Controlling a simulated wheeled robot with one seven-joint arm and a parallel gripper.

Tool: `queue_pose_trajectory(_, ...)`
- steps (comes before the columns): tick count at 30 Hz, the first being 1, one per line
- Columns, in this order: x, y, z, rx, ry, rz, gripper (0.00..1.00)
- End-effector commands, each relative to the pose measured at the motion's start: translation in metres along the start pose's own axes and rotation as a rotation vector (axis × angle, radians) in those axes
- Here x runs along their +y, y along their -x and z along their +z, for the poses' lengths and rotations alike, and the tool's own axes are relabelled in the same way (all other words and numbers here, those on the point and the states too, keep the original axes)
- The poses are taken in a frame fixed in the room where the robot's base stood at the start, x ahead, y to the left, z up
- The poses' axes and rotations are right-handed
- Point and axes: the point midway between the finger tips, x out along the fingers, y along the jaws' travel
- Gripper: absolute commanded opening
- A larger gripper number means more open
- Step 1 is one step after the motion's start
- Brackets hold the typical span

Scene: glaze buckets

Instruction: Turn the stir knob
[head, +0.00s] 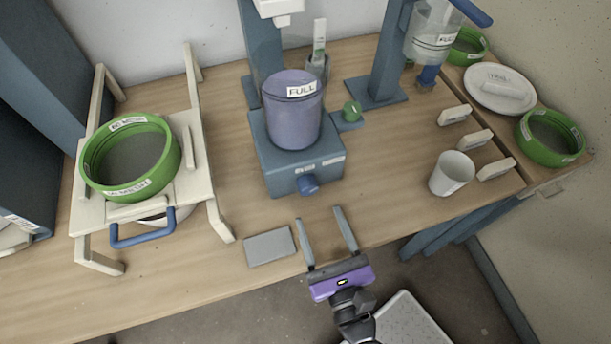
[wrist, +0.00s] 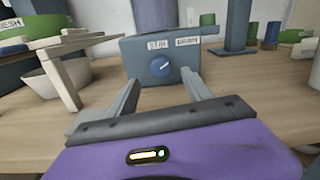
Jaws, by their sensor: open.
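The stir knob (head: 308,184) is a round blue knob on the front of a blue-grey machine base (head: 283,178). In the wrist view the knob (wrist: 161,66) shows a white pointer line tilted up to the right, with labels above it, one reading "STIR". A purple-grey bucket (head: 292,115) labelled "FULL" stands on the base. My gripper (head: 319,214) is open and empty, in front of the base and apart from the knob. In the wrist view the knob lies ahead, between the two grey fingers (wrist: 158,92).
A grey flat block (head: 269,247) lies left of my gripper. A wooden stand (head: 200,190) with a green sieve (head: 130,155) is at left. A white cup (head: 451,173) and several small labelled blocks are at right. A green knob (head: 352,111) sits beside the bucket.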

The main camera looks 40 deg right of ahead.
Motion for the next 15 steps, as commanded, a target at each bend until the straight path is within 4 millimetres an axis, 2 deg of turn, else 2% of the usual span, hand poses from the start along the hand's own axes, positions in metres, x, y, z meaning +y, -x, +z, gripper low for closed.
queue_pose_trajectory(15, 0.000, -0.068, 0.001, -0.001, -0.002, -0.001, 0.59)
